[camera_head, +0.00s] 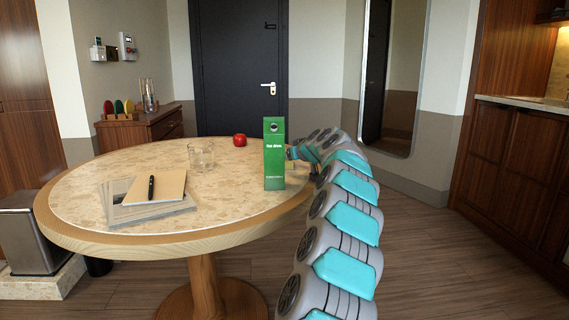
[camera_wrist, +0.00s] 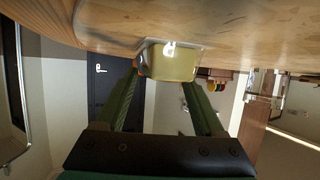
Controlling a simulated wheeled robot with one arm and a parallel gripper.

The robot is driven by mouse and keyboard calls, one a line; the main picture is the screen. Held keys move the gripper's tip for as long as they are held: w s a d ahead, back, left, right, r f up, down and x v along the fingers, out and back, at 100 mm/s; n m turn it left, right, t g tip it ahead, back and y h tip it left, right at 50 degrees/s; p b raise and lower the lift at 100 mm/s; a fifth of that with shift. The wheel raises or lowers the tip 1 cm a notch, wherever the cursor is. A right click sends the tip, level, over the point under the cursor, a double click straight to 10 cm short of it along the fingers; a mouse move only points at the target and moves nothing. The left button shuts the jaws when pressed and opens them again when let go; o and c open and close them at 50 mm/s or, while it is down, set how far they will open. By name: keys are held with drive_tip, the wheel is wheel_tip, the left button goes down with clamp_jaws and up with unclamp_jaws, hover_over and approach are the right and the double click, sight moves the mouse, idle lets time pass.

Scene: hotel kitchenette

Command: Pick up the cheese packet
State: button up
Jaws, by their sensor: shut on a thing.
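The cheese packet (camera_wrist: 173,64) is a pale yellow block with a shiny highlight, seen in the wrist view between the tips of my two green fingers. My gripper (camera_wrist: 165,78) is shut on it. The packet appears close against the tabletop; I cannot tell whether it touches. In the head view my arm reaches in from the right, and my gripper (camera_head: 297,153) is partly hidden behind a tall green carton. The cheese packet cannot be made out in the head view, where the carton blocks that spot.
The green carton (camera_head: 274,155) stands upright on the round table (camera_head: 110,173), just in front of my gripper. A red apple or tomato (camera_head: 240,140), a clear glass (camera_head: 202,157) and a notebook (camera_head: 154,187) with a pen (camera_head: 151,187) are further left. The table's right edge is beneath my arm.

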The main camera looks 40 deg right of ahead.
drive_tip(key=shift+f, duration=0.25)
clamp_jaws()
drive_tip(key=shift+r, duration=0.15)
